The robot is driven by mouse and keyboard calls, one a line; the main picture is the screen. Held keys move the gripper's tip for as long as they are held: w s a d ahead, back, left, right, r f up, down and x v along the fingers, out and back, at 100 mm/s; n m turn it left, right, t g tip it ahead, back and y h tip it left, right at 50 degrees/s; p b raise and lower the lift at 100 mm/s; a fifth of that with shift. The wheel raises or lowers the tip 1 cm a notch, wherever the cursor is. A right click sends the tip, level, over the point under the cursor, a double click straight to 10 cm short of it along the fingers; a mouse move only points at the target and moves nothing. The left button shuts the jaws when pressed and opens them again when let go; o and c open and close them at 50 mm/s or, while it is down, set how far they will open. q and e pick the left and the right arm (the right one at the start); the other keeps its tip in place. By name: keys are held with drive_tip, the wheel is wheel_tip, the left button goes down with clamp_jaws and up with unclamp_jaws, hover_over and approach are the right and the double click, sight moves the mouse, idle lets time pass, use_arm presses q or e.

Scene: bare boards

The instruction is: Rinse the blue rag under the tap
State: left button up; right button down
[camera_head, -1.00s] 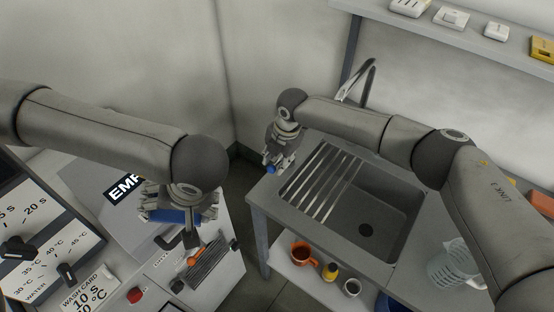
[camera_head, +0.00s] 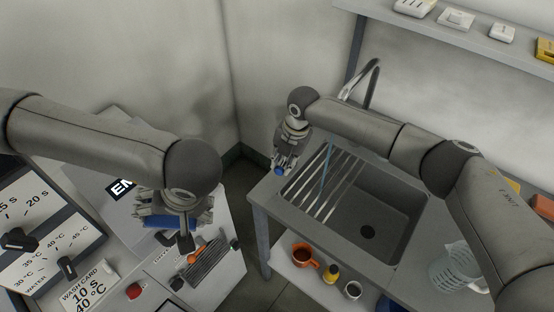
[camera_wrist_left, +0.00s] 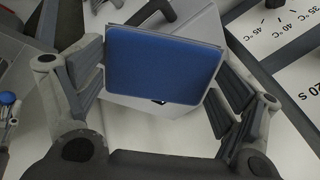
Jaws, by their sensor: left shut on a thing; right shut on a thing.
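The blue rag (camera_wrist_left: 163,64) shows in the left wrist view as a flat blue rectangle between the fingers of my left gripper (camera_wrist_left: 160,85). In the head view, the left gripper (camera_head: 175,212) is shut on the rag, whose blue edge (camera_head: 158,222) shows above the left counter, away from the sink. My right gripper (camera_head: 282,165) is shut on a small blue knob (camera_head: 280,172) at the sink's left back corner. The curved metal tap (camera_head: 372,80) stands behind the sink (camera_head: 385,205). A thin bluish water stream (camera_head: 326,170) falls over the slatted left part of the sink.
An orange mug (camera_head: 305,256), a yellow bottle (camera_head: 331,272) and a small cup (camera_head: 353,289) stand on a lower shelf. A floor gap separates the counters. A wall shelf (camera_head: 455,32) hangs at upper right.

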drive_tip(key=c, duration=1.5)
unclamp_jaws()
drive_tip(key=r, duration=0.4)
drive_tip(key=d+r, duration=0.1)
drive_tip(key=r, duration=0.2)
drive_tip(key=s+d+r, duration=0.1)
drive_tip(key=r, duration=0.3)
drive_tip(key=shift+r, duration=0.3)
drive_tip(key=shift+f, duration=0.1)
